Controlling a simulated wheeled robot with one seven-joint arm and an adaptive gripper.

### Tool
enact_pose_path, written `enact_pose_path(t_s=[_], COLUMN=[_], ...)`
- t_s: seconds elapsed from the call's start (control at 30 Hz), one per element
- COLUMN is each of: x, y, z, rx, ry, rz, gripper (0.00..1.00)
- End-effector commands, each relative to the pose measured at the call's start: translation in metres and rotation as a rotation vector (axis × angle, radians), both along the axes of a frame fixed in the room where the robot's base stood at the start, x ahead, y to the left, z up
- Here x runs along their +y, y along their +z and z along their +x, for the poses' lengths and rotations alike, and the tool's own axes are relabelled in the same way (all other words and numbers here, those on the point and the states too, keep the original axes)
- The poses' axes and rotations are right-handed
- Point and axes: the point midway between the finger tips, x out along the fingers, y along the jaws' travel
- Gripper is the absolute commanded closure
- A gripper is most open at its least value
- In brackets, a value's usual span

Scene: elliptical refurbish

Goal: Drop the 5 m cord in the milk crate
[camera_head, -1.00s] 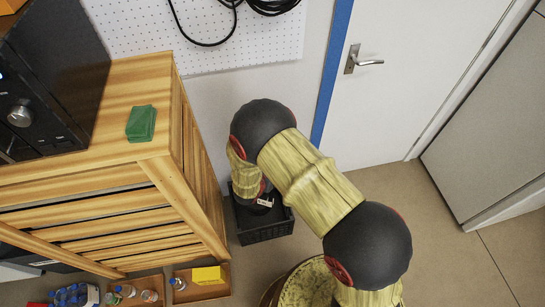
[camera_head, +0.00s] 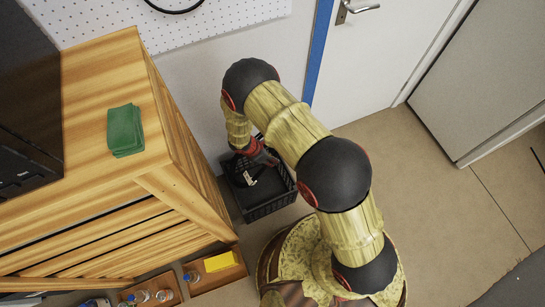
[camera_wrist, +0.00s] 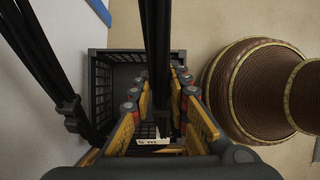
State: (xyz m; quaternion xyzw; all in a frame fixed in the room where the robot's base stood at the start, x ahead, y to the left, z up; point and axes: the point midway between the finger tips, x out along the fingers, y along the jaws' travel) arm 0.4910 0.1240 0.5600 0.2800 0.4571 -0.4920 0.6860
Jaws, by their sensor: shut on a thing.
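The black milk crate (camera_head: 272,207) stands on the floor against the wall, beside the wooden cabinet. In the wrist view its slotted wall (camera_wrist: 100,78) shows beneath the fingers. My gripper (camera_head: 257,158) points down over the crate; in the wrist view my gripper (camera_wrist: 157,84) is shut on the black 5 m cord (camera_wrist: 158,35). The cord's strands run between the fingers, and a pale tag (camera_wrist: 152,143) reading "5 m" hangs there. More black strands run along the left of the wrist view. In the head view the dark cord and its tag show over the crate; its lower end is unclear.
The wooden cabinet (camera_head: 105,75) stands close left of the crate, with a green stack (camera_head: 125,130) on top. A pegboard (camera_head: 220,22) and a door (camera_head: 385,60) are behind. The floor to the right (camera_head: 425,180) is open.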

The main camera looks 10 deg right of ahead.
Motion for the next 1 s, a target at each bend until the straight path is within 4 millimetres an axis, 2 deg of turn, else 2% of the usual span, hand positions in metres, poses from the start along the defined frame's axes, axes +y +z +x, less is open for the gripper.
enact_pose_path(t_s=[1.0], x=[0.000], y=[-0.073], z=[0.001], rx=[0.000], ry=[0.003], rz=[0.001], gripper=[1.00])
